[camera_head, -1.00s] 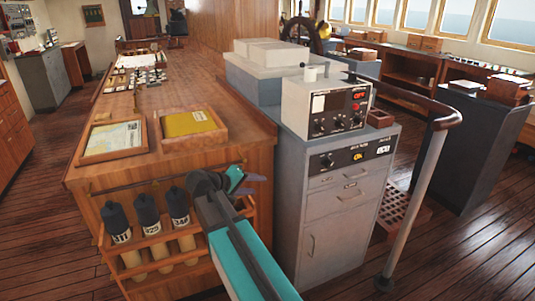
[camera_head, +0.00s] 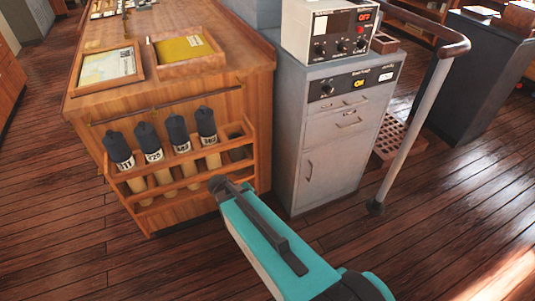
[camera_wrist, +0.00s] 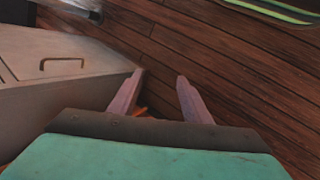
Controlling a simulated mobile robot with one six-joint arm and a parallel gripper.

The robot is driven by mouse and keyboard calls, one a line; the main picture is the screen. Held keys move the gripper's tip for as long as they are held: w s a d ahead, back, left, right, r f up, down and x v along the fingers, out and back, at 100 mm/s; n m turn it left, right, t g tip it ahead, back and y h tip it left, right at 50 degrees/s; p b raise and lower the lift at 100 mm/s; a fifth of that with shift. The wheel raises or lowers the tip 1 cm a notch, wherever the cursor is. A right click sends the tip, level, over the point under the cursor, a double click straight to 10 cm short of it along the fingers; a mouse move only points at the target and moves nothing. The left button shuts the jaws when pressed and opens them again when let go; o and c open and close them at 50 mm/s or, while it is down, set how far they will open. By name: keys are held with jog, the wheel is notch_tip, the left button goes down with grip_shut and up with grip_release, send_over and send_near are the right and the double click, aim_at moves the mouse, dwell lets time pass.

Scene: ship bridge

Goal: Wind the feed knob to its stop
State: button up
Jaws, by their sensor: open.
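A dark round knob (camera_head: 327,88) sits at the left of the black panel (camera_head: 360,78) across the top of the grey cabinet (camera_head: 335,155). Its lettering is too small to read surely, so I cannot tell if this is the feed knob. The instrument box (camera_head: 325,30) above it has several more knobs and a red lit display. My gripper (camera_wrist: 156,95) is open, its two fingers apart with nothing between them. In the wrist view the grey cabinet (camera_wrist: 65,105), with a handle, lies left of the fingers. In the head view my arm hides the fingers.
A wooden rack (camera_head: 190,180) with several dark-capped tubes is fixed to the wooden chart table (camera_head: 235,75). A handrail (camera_head: 412,130) with a pale post stands right of the cabinet. The plank floor (camera_head: 430,240) in front is clear.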

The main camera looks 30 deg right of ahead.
jog(key=s+a+f+g+y, duration=0.1)
jog(key=s+a+f+y, duration=0.1)
jog(key=s, duration=0.6)
jog(key=s+a+f+m+g+y+p, duration=0.1)
jog(key=s+a+f+g+y, duration=0.1)
jog(key=s+a+f, duration=0.2)
jog(key=s+a+f+m+g+y, duration=0.1)
jog(key=s+a+f, duration=0.2)
jog(key=s+f, duration=0.4)
jog(key=s, duration=0.5)
jog(key=shift+s+f+g+y+p, duration=0.3)
jog(key=shift+f+y+p, duration=0.05)
jog(key=shift+y, duration=0.05)
jog(key=c, duration=0.3)
jog(key=shift+a, duration=0.1)
